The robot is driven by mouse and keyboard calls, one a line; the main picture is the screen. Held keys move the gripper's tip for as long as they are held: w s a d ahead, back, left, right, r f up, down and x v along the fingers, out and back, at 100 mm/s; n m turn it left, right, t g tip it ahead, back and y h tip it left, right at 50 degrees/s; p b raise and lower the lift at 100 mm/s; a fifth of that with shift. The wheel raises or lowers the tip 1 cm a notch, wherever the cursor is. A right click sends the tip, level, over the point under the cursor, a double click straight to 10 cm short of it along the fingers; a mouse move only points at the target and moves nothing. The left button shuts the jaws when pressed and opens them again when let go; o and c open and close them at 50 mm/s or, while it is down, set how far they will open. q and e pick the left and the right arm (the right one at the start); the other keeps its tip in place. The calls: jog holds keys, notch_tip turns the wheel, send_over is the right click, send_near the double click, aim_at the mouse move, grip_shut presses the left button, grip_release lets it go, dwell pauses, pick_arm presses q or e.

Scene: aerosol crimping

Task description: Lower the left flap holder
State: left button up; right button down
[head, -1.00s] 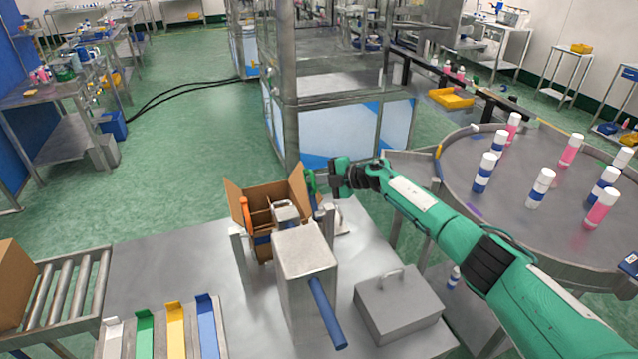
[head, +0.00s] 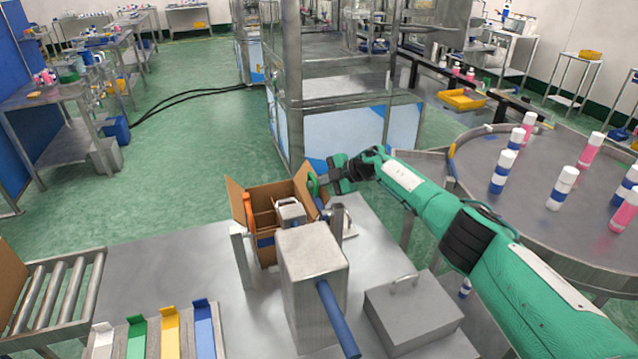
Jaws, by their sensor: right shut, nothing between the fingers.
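An open cardboard box (head: 265,233) with dividers stands on the metal table, its flaps raised. An orange flap holder (head: 249,211) stands upright at the box's left side. A green flap holder (head: 313,187) is at the right side, by the raised right flap. My right gripper (head: 321,182) is shut at the box's upper right, close beside the green holder; I cannot tell whether they touch. It is across the box from the orange holder. My left gripper is out of view. The box's near side is partly hidden by a metal housing.
The metal housing (head: 313,262) with a blue handle (head: 338,318) stands in front of the box. A lidded metal box (head: 413,312) is at the right. Coloured channels (head: 170,330) and a roller conveyor (head: 50,292) lie left. A round table (head: 530,215) with bottles is right. Table space left of the box is clear.

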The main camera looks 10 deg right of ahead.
jog(key=shift+w+a+r, duration=0.1)
jog(key=shift+w+r, duration=0.25)
jog(key=shift+w, duration=0.1)
dwell(0.3)
jog(key=d+r+p, duration=0.5)
jog(key=d, duration=0.2)
jog(key=shift+w+r, duration=0.3)
dwell(0.4)
